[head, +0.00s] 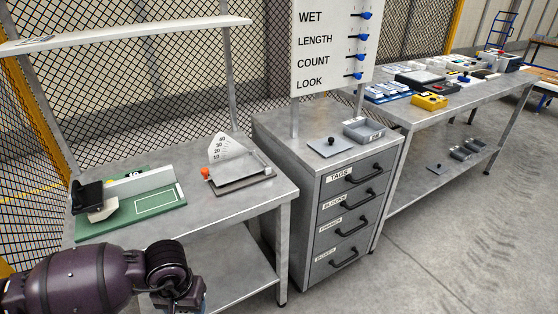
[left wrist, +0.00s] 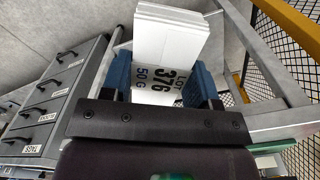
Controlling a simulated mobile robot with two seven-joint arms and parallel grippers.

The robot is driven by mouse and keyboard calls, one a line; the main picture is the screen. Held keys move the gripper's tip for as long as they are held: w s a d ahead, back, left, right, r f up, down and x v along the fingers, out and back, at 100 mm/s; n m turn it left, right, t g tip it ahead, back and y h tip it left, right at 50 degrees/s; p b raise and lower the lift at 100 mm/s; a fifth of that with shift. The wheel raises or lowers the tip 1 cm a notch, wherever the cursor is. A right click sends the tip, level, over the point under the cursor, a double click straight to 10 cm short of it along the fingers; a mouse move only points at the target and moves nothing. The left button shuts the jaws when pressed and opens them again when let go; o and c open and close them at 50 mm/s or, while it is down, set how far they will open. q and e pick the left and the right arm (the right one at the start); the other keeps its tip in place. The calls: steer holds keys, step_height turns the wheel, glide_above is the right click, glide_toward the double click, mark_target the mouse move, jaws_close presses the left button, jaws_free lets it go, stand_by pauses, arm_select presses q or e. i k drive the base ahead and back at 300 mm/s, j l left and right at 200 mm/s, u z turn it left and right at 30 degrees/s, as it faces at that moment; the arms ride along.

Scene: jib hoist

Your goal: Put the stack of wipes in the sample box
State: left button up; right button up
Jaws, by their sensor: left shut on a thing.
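My left gripper (left wrist: 160,82) is shut on a white layered block, which looks like the stack of wipes (left wrist: 168,38). It sits between the blue fingers, and its near face reads "LOT 376 50 G". In the head view my left gripper is at the lower left, in front of the near bench, with its fingers and load mostly hidden. A small open grey box (head: 363,134) with a label on its front stands on the drawer cabinet; it may be the sample box. A flat grey lid with a black knob (head: 331,147) lies beside it. My right gripper is not in view.
The near bench (head: 240,208) holds a green board (head: 150,212) with a white fence and a dial scale (head: 230,165). The drawer cabinet (head: 320,190) stands right of it, under a sign board (head: 333,50). A long bench (head: 440,112) with several items is farther right.

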mark_target(364, 134)
steer(key=i+l, duration=0.2)
steer(key=l, duration=0.2)
steer(key=i+l, duration=0.15)
steer(key=l, duration=0.25)
steer(key=i+l, duration=0.2)
steer(key=l, duration=0.2)
steer(key=i+l, duration=0.2)
steer(key=l, duration=0.2)
steer(key=i+l, duration=0.2)
steer(key=l, duration=0.2)
steer(key=i+l, duration=0.15)
steer(key=l, duration=0.25)
steer(key=i+l, duration=0.2)
steer(key=l, duration=0.2)
